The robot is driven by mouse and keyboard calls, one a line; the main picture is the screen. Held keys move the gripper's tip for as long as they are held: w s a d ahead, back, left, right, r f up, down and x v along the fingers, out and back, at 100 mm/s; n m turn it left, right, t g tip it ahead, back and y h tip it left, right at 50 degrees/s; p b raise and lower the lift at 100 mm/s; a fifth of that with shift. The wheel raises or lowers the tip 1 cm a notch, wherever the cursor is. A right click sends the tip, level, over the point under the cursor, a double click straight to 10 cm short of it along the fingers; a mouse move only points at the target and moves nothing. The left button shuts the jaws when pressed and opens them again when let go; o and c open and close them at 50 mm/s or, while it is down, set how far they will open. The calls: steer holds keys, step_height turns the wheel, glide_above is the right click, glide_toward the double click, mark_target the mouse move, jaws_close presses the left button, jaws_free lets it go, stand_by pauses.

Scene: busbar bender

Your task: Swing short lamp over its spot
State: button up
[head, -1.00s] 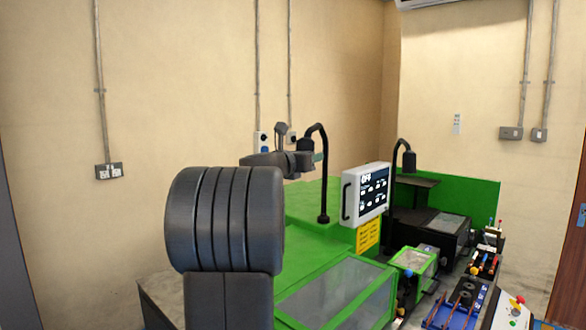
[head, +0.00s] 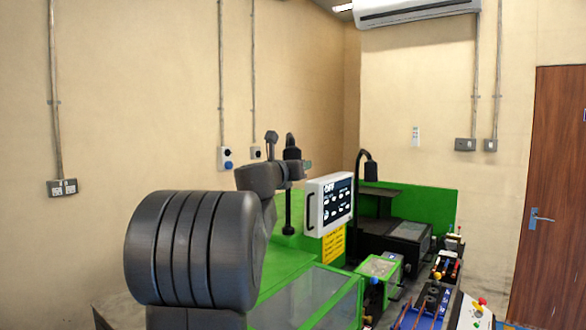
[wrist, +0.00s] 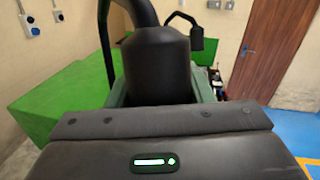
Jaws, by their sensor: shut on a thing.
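Two black gooseneck lamps stand on the green machine. The near lamp (head: 291,152) is on a post left of the screen, and its head now lines up roughly with that post. The far lamp (head: 367,168) stands behind the screen and also shows in the wrist view (wrist: 197,40). I cannot tell from the pictures which one is the short lamp. My gripper (head: 300,166) is shut on the near lamp's head, which fills the middle of the wrist view (wrist: 158,65). The fingertips are mostly hidden behind the gripper body and lamp head. The spot under the lamp is hidden.
The control screen (head: 328,203) stands close right of the near lamp. The green machine bed (head: 310,300) lies below it, with a small green-framed box (head: 378,268) and tool racks to the right. A wooden door (head: 555,170) is at far right.

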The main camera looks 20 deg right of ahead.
steer(key=o, duration=1.3)
steer(key=shift+s+d+r, duration=0.1)
steer(key=shift+s+d, duration=0.05)
steer(key=shift+o, duration=0.2)
steer(key=shift+a, duration=0.2)
steer(key=shift+s+a, duration=0.2)
steer(key=b+v, duration=0.1)
steer(key=v, duration=1.2)
steer(key=shift+b, duration=0.4)
steer(key=shift+d, duration=0.1)
